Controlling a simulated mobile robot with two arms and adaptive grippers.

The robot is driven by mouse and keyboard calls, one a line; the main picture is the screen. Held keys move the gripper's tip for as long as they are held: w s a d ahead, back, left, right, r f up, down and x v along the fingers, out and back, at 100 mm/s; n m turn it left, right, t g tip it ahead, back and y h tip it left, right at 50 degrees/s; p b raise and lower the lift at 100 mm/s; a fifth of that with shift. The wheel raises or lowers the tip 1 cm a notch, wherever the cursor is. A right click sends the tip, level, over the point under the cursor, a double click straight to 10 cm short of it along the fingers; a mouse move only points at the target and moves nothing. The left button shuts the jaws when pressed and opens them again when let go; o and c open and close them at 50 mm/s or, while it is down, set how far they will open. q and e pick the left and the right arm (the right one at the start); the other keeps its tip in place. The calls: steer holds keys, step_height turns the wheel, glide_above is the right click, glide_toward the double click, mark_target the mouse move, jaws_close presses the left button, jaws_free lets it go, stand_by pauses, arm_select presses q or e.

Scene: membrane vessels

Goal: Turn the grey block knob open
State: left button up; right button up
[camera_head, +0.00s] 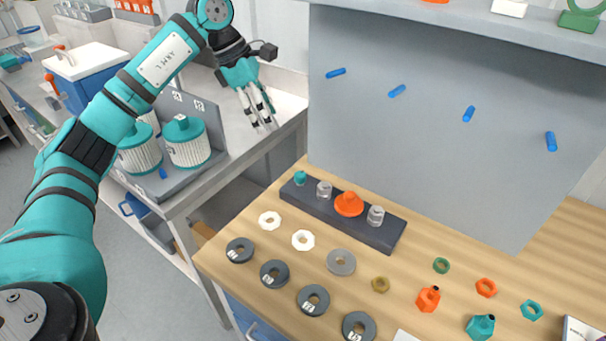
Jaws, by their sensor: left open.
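My left gripper (263,116) hangs over the light bench at upper centre, fingers pointing down, open with nothing between them. To its left, two ribbed white vessels with teal caps, one at the front left (139,150) and one nearer the gripper (187,142), stand in a grey block-like holder (212,121). A small blue piece (163,174) shows low on the holder's front; I cannot tell whether it is the knob or how it is turned. The gripper is apart from the holder and vessels. My right gripper is out of view.
A wooden table (245,213) at the right bears a dark strip (383,236) with several fittings, plus rings and nuts. A grey panel (440,120) with blue pegs rises behind it. A blue box with a white lid (85,62) stands left of my arm.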

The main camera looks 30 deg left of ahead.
mark_target(300, 174)
arm_select(q)
steer(key=p+x, duration=0.2)
steer(key=x, duration=1.5)
steer(key=shift+d+f, duration=0.1)
jaws_close()
